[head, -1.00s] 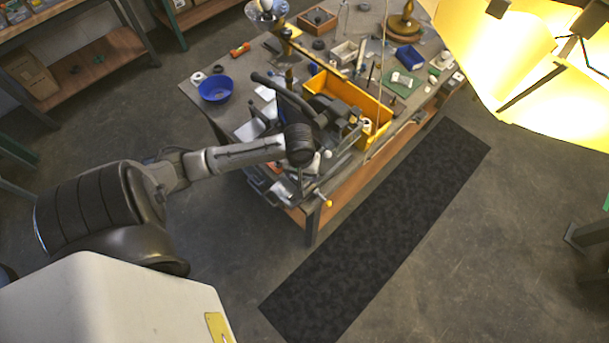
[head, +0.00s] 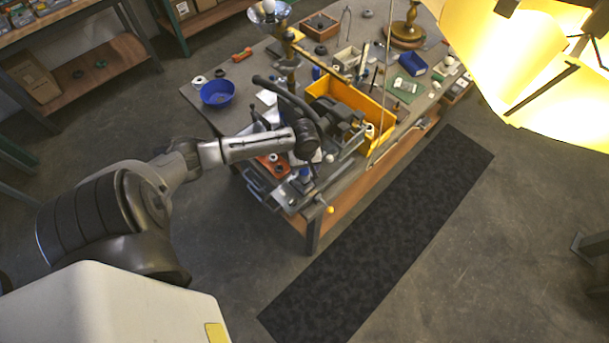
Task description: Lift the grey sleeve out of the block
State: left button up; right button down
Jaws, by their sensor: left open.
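My left arm comes in from the left and reaches over the near end of the workbench (head: 238,78). My left gripper (head: 343,128) is dark and open, beside the yellow bin (head: 388,122), partly merged with dark parts around it. A small orange-red block (head: 272,167) with pale round pieces on it lies left of and below my wrist. I cannot tell if it is the task's block. I cannot pick out the grey sleeve; my wrist covers part of that area. My right gripper is not in view.
A blue bowl (head: 217,93) stands on the bench's left side. A brass lamp base (head: 407,32) and a green mat (head: 405,89) are farther back. A yellow-knobbed handle (head: 329,209) sticks out at the front edge.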

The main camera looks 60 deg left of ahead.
pick_arm(q)
jog(key=shift+f, duration=2.6)
jog(key=shift+c, duration=0.5)
jog(key=c, duration=0.9)
